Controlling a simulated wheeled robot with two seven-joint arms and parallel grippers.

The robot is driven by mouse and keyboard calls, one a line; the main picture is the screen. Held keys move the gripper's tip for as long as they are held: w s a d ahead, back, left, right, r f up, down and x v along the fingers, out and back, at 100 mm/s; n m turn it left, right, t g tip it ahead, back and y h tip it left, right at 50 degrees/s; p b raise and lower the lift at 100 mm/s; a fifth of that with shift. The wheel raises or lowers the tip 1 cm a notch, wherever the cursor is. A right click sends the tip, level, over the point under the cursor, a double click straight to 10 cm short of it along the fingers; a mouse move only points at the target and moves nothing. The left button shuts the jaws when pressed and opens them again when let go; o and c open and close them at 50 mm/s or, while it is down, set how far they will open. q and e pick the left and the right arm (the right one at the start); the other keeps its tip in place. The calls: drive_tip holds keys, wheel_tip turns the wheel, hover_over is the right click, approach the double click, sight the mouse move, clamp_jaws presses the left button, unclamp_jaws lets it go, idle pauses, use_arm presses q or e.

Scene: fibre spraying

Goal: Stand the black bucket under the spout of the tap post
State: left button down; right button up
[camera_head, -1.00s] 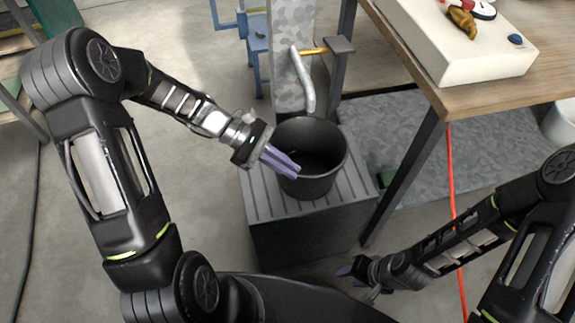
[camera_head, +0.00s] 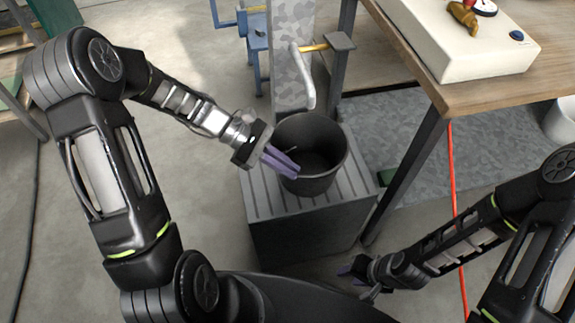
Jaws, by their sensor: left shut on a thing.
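The black bucket (camera_head: 322,178) stands upright on the ribbed top of a dark grey stand (camera_head: 262,205). The tap post (camera_head: 290,70) rises behind it, and its pale curved spout (camera_head: 308,84) points down near the bucket's back rim. Seen from above, the spout's end lies close to the rim; the exact gap in depth cannot be told. My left gripper (camera_head: 282,162) is shut on the bucket's left wall, with its purple fingers at the rim. My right gripper (camera_head: 357,270) is low at the front, right of the stand, away from the bucket; its finger gap is unclear.
A wooden table (camera_head: 505,95) with a white box (camera_head: 480,55) stands at the right, its metal leg (camera_head: 405,175) close to the stand. A red hose (camera_head: 452,175) runs down behind my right arm. A blue metal frame (camera_head: 257,55) is left of the post.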

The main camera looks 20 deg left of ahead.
use_arm(q)
drive_tip(key=shift+f, duration=0.3)
drive_tip(key=shift+s+f+b, duration=0.15)
drive_tip(key=shift+f+b, duration=0.15)
drive_tip(key=shift+f, duration=0.05)
drive_tip(key=shift+s+f, duration=0.1)
drive_tip(key=shift+f, duration=0.05)
drive_tip(key=c, duration=1.8)
unclamp_jaws()
drive_tip(key=shift+w+f, duration=0.1)
drive_tip(key=shift+w, duration=0.1)
drive_tip(key=o, duration=0.3)
drive_tip(key=shift+r, duration=0.2)
drive_tip(key=shift+o, duration=0.2)
drive_tip(key=shift+r, duration=0.1)
drive_tip(key=v, duration=0.8)
drive_tip(key=shift+p, duration=0.4)
